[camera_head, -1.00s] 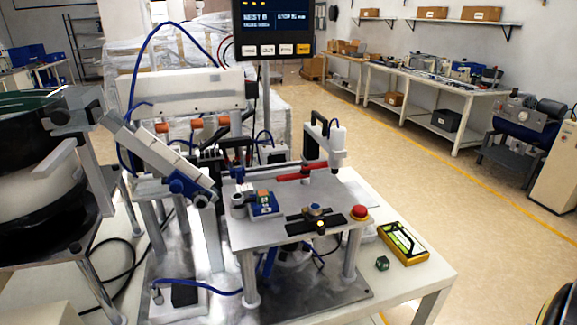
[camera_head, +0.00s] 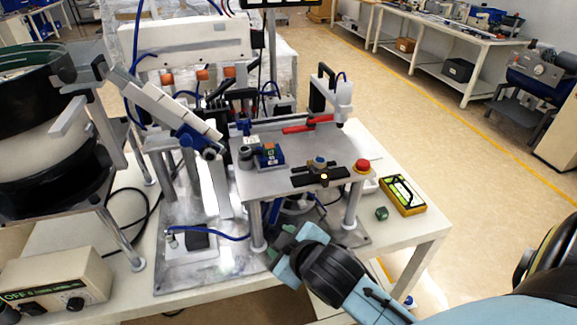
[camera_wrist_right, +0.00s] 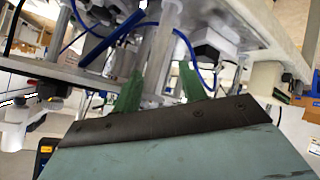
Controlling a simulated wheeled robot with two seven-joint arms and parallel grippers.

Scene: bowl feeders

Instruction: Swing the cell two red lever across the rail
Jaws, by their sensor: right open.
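The red lever (camera_head: 308,124) lies along the rail at the back of the raised grey plate (camera_head: 240,185), just left of a white upright unit (camera_head: 344,100). My right gripper (camera_head: 283,240) is in front of and below the plate, well short of the lever. It also shows in the wrist view (camera_wrist_right: 160,85), with two green fingers apart and nothing between them. The wrist view looks at the station's posts and blue hoses from low down; I cannot make out the lever there. My left gripper is not in view.
On the plate are a small blue block (camera_head: 270,157), a black fixture (camera_head: 318,176) and a red button (camera_head: 362,166). A yellow-black device (camera_head: 404,196) and a green cube (camera_head: 382,214) lie on the table's right side. A bowl feeder (camera_head: 40,130) stands at left.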

